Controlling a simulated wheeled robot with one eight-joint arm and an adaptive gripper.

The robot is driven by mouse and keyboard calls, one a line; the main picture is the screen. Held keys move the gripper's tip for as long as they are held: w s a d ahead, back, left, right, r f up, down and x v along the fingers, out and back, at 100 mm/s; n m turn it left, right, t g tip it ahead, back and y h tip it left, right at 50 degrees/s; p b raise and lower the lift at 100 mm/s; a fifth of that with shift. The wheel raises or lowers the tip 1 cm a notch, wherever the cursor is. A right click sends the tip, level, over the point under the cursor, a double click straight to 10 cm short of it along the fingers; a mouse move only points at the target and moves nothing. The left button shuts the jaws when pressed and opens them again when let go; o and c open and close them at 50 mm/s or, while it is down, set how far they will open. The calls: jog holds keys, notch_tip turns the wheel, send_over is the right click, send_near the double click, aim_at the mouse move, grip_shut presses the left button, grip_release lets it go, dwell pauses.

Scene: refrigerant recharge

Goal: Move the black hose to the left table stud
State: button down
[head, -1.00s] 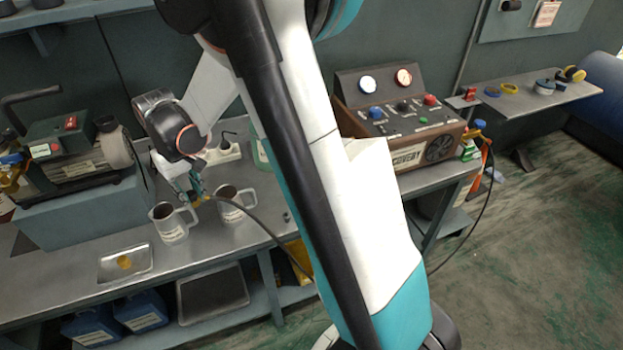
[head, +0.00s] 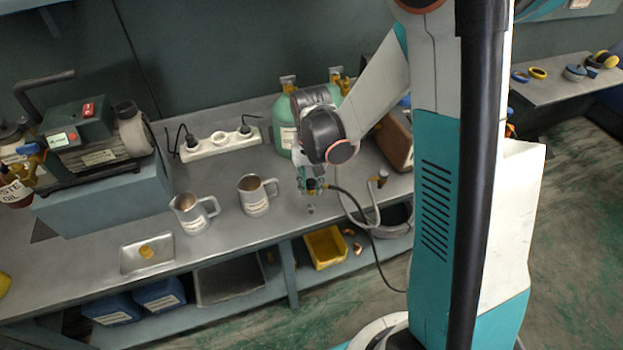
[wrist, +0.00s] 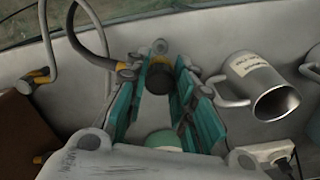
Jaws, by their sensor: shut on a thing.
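My gripper (head: 311,186) is over the workbench, right of the two mugs, with its teal fingers shut on the black hose's brass-and-black end fitting (wrist: 158,78). The black hose (head: 352,202) curves from the fitting to the right and down past the bench's front edge; it also shows in the wrist view (wrist: 88,42). A small metal stud (head: 311,209) stands on the bench just below the fitting in the head view. In the wrist view the stud (wrist: 160,46) shows just beyond the fitting, which looks apart from it. I cannot tell the height gap.
Two metal mugs, left (head: 191,214) and right (head: 256,196), stand left of my gripper. A grey hose (head: 366,222) with a brass end loops close on the right. Green cylinders (head: 284,122) and a power strip (head: 220,143) are behind. A yellow bin (head: 325,247) sits below.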

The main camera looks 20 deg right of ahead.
aim_at(311, 204)
jog(key=shift+f+b, duration=1.85)
jog(key=shift+f, duration=0.8)
jog(key=shift+b, duration=0.4)
jog(key=shift+f+b, duration=0.8)
jog(key=shift+f, duration=0.1)
jog(key=c, duration=1.3)
grip_release()
jog(key=shift+r, duration=0.2)
notch_tip(311, 204, up, 12)
jog(key=shift+f, duration=0.25)
jog(key=shift+r, duration=0.15)
jog(key=shift+s, duration=0.1)
